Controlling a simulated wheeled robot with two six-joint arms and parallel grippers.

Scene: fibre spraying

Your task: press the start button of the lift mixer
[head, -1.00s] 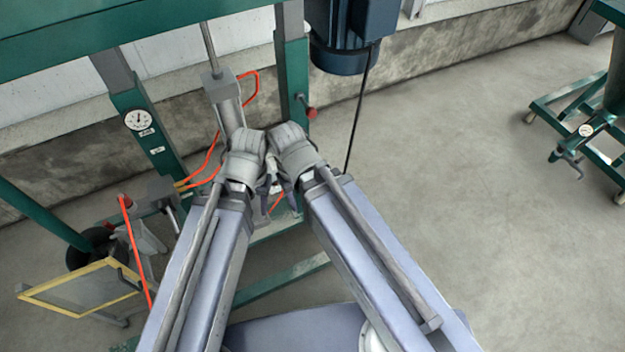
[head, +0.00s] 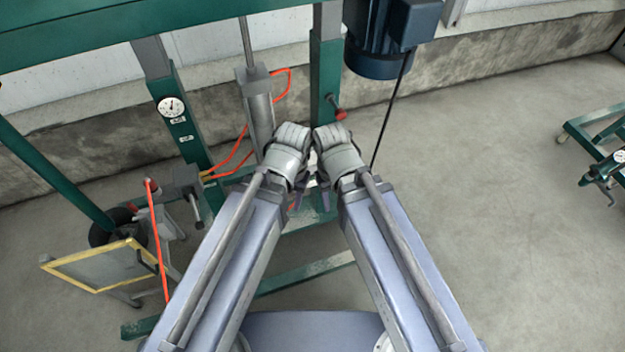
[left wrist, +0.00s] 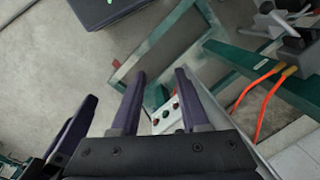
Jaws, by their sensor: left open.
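The lift mixer is a green frame (head: 328,75) with a grey cylinder (head: 260,108) and a blue motor (head: 385,40). In the left wrist view a pale control panel (left wrist: 170,124) with several small buttons, some red, lies between and beyond my left fingers. I cannot tell which button is the start button. My left gripper (head: 296,203) is low in front of the frame; its fingers stand apart and empty in the left wrist view (left wrist: 160,85). My right gripper (head: 323,198) is close beside it, its fingers mostly hidden by the wrist. The panel is not clearly visible in the head view.
A red knob (head: 338,114) sticks out from the frame post. Orange hoses (head: 235,150) run beside the cylinder. A yellow-edged panel (head: 100,266) stands at lower left. A green wheeled stand (head: 600,150) is at far right; the floor before it is clear.

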